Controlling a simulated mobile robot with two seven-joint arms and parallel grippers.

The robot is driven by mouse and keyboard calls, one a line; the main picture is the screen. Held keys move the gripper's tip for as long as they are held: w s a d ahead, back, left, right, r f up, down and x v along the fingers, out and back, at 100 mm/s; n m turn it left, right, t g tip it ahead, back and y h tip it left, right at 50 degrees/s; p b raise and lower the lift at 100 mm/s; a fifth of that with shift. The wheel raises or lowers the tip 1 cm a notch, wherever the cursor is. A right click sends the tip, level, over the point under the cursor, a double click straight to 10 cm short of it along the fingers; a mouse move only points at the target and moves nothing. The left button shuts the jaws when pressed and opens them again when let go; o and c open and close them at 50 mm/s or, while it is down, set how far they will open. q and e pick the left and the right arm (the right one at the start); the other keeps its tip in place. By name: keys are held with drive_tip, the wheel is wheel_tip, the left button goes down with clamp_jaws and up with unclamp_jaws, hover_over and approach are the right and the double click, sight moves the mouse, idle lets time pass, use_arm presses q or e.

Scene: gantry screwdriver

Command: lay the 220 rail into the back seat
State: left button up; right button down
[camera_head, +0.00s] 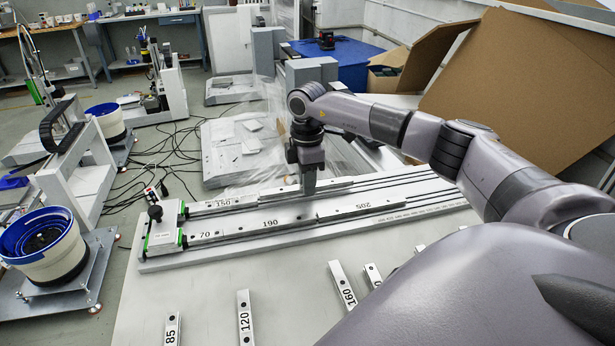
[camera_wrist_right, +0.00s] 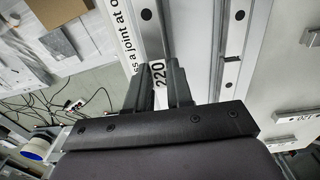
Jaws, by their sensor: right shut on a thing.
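The 220 rail (camera_head: 335,184) is a pale grey bar with its number showing in the right wrist view (camera_wrist_right: 158,84). My right gripper (camera_head: 309,190) points down over the fixture and is shut on this rail; its fingers also show in the right wrist view (camera_wrist_right: 158,68). The rail lies along the back seat (camera_head: 385,177), to the right of the 150 rail (camera_head: 222,204) and in line with it. I cannot tell whether it rests on the seat floor or is slightly above it. My left gripper is not in view.
The front row holds the 70 (camera_head: 205,237), 190 (camera_head: 270,224) and 205 (camera_head: 362,207) rails. Loose rails 85 (camera_head: 171,330), 120 (camera_head: 245,318) and 160 (camera_head: 342,285) lie on the near table. A black knob (camera_head: 155,212) stands at the fixture's left end.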

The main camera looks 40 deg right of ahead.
drive_tip(key=shift+p, duration=0.45)
idle(0.3)
drive_tip(key=shift+f, duration=0.55)
idle(0.4)
drive_tip(key=c, duration=0.9)
unclamp_jaws()
wheel_tip(320, 180, up, 6)
drive_tip(key=shift+f, duration=0.1)
drive_tip(key=shift+r, duration=0.7)
